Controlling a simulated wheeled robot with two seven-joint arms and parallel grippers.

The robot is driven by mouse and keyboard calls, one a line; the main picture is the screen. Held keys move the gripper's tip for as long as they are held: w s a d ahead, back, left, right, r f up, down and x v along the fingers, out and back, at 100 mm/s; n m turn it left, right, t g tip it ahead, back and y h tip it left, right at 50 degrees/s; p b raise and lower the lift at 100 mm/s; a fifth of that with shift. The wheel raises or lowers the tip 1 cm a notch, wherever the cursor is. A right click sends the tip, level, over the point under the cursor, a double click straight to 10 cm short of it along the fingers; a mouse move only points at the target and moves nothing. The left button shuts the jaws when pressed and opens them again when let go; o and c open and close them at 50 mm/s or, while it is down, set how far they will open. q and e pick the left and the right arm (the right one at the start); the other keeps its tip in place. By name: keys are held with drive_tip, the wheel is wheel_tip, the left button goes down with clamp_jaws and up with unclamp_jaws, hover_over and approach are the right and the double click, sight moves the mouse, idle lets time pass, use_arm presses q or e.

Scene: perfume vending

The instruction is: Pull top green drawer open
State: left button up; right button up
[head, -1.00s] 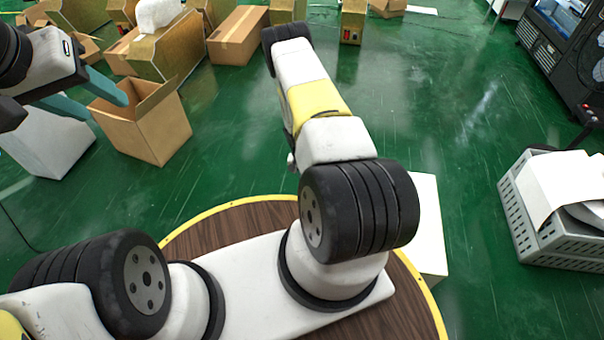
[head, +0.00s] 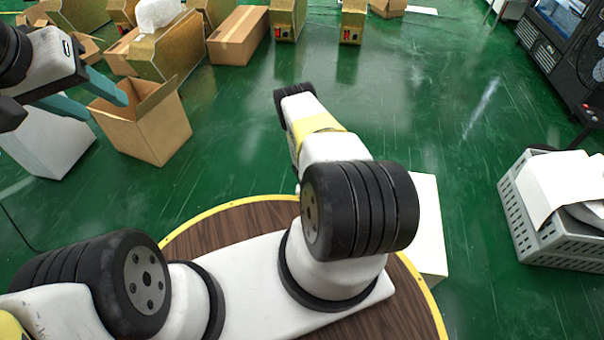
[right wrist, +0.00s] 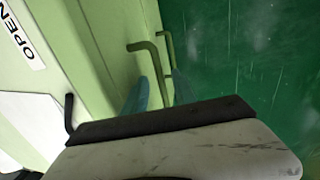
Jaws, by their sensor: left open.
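The light green drawer front (right wrist: 105,45) fills the upper left of the right wrist view. It carries a thin bent handle (right wrist: 152,62), with another similar handle (right wrist: 167,52) beside it. Which drawer is the top one I cannot tell. The teal fingers of my right gripper (right wrist: 160,95) stand apart around the lower part of the near handle; contact cannot be seen. The gripper body hides the lower part of this view. My left gripper (head: 108,108) is open and empty at the upper left of the head view, away from the drawers.
A white "OPEN" label (right wrist: 25,42) and a dark hook-shaped piece (right wrist: 69,112) lie left of the handles. In the head view are an open carton (head: 150,125), a grey crate (head: 540,235) and a dark machine (head: 565,50). The green floor between is clear.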

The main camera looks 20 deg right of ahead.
drive_tip(key=shift+c, duration=0.2)
clamp_jaws()
idle(1.2)
